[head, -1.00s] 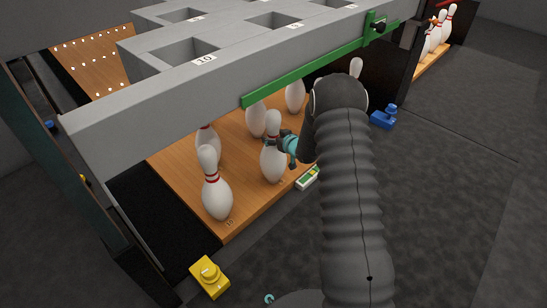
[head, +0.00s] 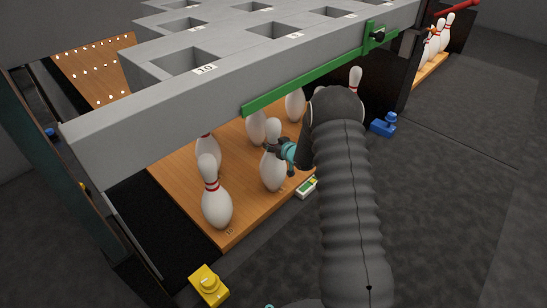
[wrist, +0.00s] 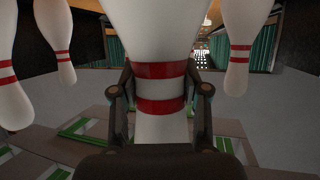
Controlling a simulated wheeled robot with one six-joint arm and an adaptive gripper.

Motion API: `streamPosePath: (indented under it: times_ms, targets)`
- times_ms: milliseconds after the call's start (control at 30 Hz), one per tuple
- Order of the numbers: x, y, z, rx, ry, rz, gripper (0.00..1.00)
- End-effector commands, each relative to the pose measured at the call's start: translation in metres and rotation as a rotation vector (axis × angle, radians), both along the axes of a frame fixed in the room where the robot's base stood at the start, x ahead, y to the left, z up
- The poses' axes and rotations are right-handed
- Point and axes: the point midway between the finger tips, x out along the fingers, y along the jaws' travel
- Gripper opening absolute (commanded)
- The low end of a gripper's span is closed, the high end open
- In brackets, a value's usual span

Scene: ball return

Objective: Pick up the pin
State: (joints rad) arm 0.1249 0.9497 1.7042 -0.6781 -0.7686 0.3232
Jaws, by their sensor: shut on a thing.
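The gripped pin (head: 273,170) is white and stands upright on the wooden deck in the head view, near its front edge. My gripper (head: 279,148) is at its neck, coming from the right. In the wrist view the pin's neck (wrist: 160,88) with two red bands fills the middle, and my gripper (wrist: 160,100) has a finger on each side of it, shut on it. The fingertips are partly hidden behind the neck. Whether the pin's base touches the deck is hard to tell.
Another pin (head: 216,195) stands to the left, with several more behind. A grey rack (head: 250,80) with square holes and a green bar (head: 305,83) hangs above the deck (head: 180,175). A yellow block (head: 208,286) and blue block (head: 384,124) lie on the floor.

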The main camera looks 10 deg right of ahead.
Motion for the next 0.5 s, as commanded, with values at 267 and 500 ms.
streamPosePath:
  times_ms: [267,500]
  targets:
    - [0.002,0.000,0.018,-0.001,-0.009,0.002,0.00]
    - [0.002,0.000,0.039,0.000,-0.009,0.000,0.00]
